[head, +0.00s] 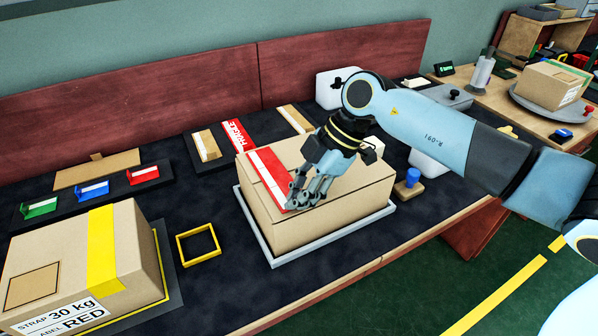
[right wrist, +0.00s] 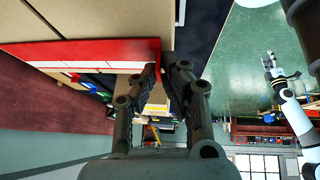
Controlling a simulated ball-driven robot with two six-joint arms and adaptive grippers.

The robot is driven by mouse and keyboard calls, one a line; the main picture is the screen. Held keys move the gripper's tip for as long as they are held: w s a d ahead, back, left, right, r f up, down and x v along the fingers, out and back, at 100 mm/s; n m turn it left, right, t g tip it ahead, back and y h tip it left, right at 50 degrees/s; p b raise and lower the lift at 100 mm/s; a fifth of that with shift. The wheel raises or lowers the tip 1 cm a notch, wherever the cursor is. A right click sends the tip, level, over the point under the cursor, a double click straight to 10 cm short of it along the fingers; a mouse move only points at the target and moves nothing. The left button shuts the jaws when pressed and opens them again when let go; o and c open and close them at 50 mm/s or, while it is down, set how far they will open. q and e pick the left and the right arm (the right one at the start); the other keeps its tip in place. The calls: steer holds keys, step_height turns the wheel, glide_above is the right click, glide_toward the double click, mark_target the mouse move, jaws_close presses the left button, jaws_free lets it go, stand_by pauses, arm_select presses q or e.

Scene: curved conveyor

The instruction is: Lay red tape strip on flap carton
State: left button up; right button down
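A brown carton (head: 330,207) stands on a grey tray (head: 262,240) in the middle of the bench. A red tape strip (head: 266,172) with a white band beside it lies across the left part of its top. My right gripper (head: 296,204) is at the strip's near end, by the carton's front top edge. In the right wrist view the red strip (right wrist: 100,50) runs along the carton top to my right gripper (right wrist: 160,70), whose fingers close around its end. What looks like my left gripper (right wrist: 268,62) is small at the right there; its fingers are unclear.
A yellow-strapped carton (head: 130,248) stands at the front left, beside a yellow square frame (head: 198,244). Green, blue and red pieces (head: 95,190) lie behind it. A FRAGILE strip (head: 235,138) lies behind the middle carton. A blue-topped stamp (head: 411,180) stands right of it.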

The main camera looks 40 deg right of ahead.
steer(key=c, duration=1.4)
jaws_free()
steer(key=v, duration=1.2)
